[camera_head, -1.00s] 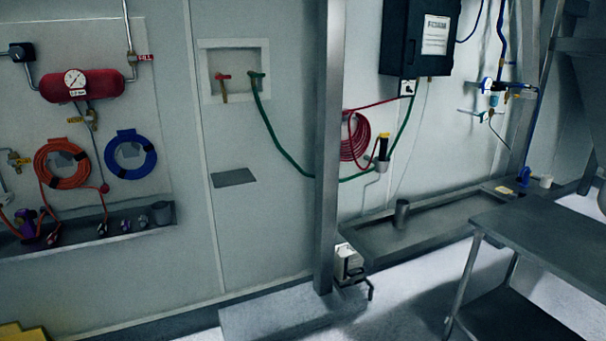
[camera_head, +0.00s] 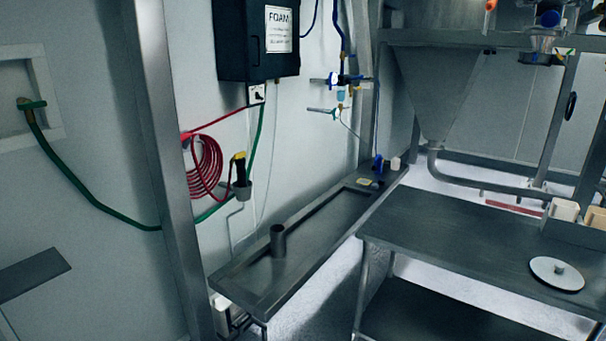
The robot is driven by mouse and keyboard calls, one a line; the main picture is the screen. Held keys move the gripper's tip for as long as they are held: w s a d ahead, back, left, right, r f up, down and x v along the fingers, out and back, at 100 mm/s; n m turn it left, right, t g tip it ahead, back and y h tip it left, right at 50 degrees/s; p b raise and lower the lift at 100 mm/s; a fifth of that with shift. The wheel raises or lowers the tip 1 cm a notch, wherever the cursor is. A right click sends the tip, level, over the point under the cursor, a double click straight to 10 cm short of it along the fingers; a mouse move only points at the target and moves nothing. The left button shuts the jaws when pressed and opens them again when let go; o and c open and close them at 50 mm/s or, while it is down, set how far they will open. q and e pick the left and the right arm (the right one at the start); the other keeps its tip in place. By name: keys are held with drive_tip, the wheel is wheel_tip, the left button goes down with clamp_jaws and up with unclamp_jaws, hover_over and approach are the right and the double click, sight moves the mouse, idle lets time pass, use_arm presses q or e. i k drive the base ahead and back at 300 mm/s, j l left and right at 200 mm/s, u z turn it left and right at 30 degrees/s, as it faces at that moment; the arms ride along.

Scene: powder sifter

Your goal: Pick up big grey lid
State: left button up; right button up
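A round, light grey lid (camera_head: 556,273) with a small knob on top lies flat on the dark metal table (camera_head: 450,250) at the lower right of the head view. It looks like the big grey lid; no other lid shows for comparing size. Neither of my grippers is in view.
A steel post (camera_head: 163,150) stands at the left. A steel hopper (camera_head: 437,90) hangs behind the table. Pale containers (camera_head: 564,210) stand at the table's right. Most of the tabletop is clear.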

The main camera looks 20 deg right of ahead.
sight(556, 273)
drive_tip(key=i+l+z, duration=0.15)
drive_tip(key=i+z, duration=0.15)
drive_tip(key=z, duration=0.2)
drive_tip(key=i+z, duration=0.3)
drive_tip(key=z, duration=0.2)
drive_tip(key=i+j+z, duration=0.1)
drive_tip(key=i+z, duration=0.2)
drive_tip(key=z, duration=0.2)
